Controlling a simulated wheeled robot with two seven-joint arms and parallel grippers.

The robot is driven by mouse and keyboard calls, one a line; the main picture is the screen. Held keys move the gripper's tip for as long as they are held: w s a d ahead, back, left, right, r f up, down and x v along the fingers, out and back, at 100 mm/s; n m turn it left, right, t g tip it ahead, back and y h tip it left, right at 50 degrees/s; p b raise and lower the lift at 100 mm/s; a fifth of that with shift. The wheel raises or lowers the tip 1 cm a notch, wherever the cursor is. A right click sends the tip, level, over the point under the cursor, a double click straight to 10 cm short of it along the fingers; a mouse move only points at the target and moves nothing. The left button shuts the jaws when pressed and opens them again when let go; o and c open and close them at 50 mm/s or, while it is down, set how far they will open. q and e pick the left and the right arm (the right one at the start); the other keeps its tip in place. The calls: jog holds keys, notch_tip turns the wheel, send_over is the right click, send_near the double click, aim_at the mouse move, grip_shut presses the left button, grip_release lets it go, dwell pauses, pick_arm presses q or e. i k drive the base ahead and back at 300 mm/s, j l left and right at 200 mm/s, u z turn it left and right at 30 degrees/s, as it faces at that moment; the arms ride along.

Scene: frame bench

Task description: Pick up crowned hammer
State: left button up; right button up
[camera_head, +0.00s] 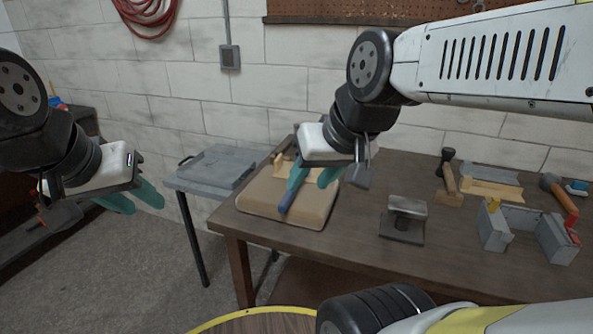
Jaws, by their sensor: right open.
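Two hammer-like tools show on the bench: one with a dark head and wooden handle (448,178) at the back, and one with an orange-red handle (566,200) at the right. I cannot tell which is the crowned hammer. My left gripper (134,197) is open and empty, away from the bench at the left.
The wooden bench (350,235) also holds a small metal block (403,219) and a grey vise-like fixture (520,229). A grey side table (216,168) stands left of the bench. A round yellow-rimmed surface (256,313) is at the front.

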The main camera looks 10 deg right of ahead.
aim_at(284, 147)
jog(key=i+j+z, duration=0.1)
jog(key=j, duration=0.65)
jog(key=i+j+z, duration=0.1)
jog(key=j, duration=0.65)
jog(key=i+j+z, duration=0.1)
jog(key=i+j, duration=0.2)
jog(key=i+j+z, duration=0.15)
jog(key=i+j, duration=0.2)
jog(key=j, duration=0.2)
jog(key=i+j+z, duration=0.1)
jog(key=i, duration=0.6)
